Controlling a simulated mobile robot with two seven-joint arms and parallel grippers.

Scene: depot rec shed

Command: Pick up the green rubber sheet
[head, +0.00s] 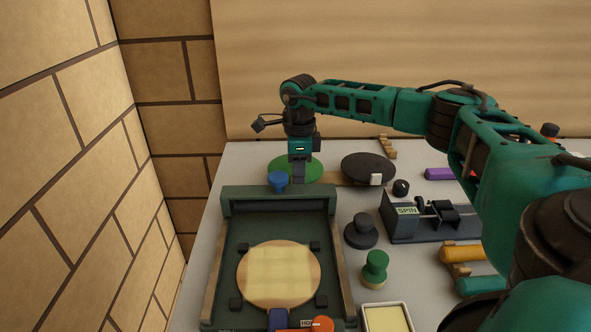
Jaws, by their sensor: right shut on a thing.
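The green rubber sheet (312,168) is a flat round green disc at the back left of the table, behind the dark green frame. My right gripper (298,176) points straight down at the disc's near middle and is shut on it. The fingers and the blue knob in front hide part of the disc. I cannot tell whether the disc is lifted off the table. My left gripper is not in the head view.
A dark green frame (237,205) holds a round wooden board with a pale yellow square. A black disc (362,166) lies right of the green one. A grey device marked SPIN (405,225), a black knob (361,232) and a green knob (375,268) stand nearby. Walls close off the left and back.

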